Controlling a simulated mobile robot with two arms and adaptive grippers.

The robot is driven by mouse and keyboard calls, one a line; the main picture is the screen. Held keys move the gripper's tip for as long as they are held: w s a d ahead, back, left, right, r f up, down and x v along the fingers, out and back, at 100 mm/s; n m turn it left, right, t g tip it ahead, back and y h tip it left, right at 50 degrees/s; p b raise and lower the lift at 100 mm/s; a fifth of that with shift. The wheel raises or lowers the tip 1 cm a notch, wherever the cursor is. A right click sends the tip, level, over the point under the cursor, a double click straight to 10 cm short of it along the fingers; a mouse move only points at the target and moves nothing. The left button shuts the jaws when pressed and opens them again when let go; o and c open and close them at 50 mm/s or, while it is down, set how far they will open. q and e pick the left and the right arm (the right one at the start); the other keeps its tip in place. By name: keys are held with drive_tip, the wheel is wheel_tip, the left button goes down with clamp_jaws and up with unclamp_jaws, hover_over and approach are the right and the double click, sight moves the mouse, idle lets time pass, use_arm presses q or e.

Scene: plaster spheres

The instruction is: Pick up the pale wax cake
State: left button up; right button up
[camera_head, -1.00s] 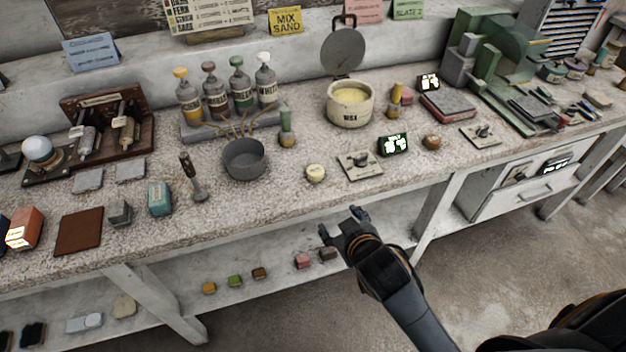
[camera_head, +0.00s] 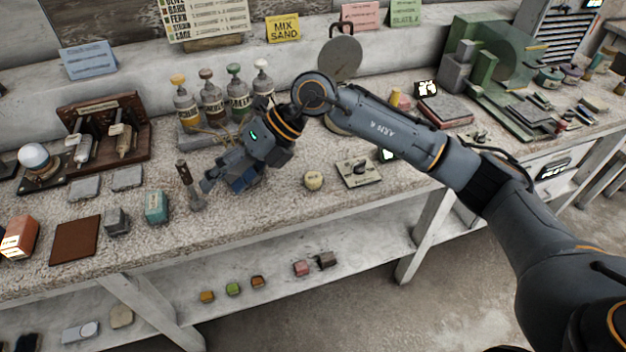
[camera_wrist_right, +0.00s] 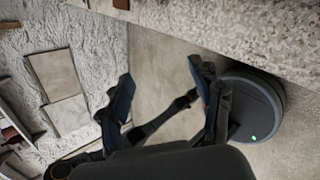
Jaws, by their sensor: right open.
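A small pale cream round cake (camera_head: 313,180), which looks like the pale wax cake, lies on the stone bench top in the head view. My right gripper (camera_head: 222,183) hangs over the bench to the left of the cake, apart from it. It is open and holds nothing that I can see. In the right wrist view, the two spread fingers (camera_wrist_right: 163,88) show with bare floor between them. I cannot make out the cake there. My left gripper is not in view.
A metal plate with a knob (camera_head: 358,172) lies just right of the cake. A wooden-handled tool (camera_head: 187,180) and a teal block (camera_head: 157,207) stand left of my gripper. Bottles (camera_head: 186,103) stand behind it. My arm hides the grey bowl and most of the pot.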

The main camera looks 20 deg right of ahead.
drive_tip(key=w+d+m+t+h, duration=0.1)
drive_tip(key=w+d+h, duration=0.15)
drive_tip(key=d, duration=0.35)
drive_tip(key=w+d+h, duration=0.2)
drive_tip(key=d+h, duration=0.2)
drive_tip(key=d, duration=0.2)
drive_tip(key=m+h, duration=0.1)
drive_tip(key=h, duration=0.2)
approach(313, 177)
drive_tip(key=shift+s+d+f+t+p, duration=0.2)
drive_tip(key=shift+f+p, duration=0.1)
drive_tip(key=shift+f, duration=0.25)
drive_tip(key=shift+s+d+f+t+p, duration=0.15)
drive_tip(key=shift+f+p, duration=0.1)
drive_tip(key=shift+f, duration=0.35)
drive_tip(key=shift+w+f, duration=0.2)
drive_tip(key=shift+f, duration=0.4)
drive_tip(key=f, duration=0.1)
drive_tip(key=f+p, duration=0.1)
drive_tip(key=f, duration=0.2)
drive_tip(key=shift+w+a+f+p, duration=0.1)
drive_tip(key=shift+w+a+p, duration=0.25)
drive_tip(key=shift+w+f, duration=0.1)
drive_tip(key=shift+f, duration=0.35)
drive_tip(key=c, duration=1.1)
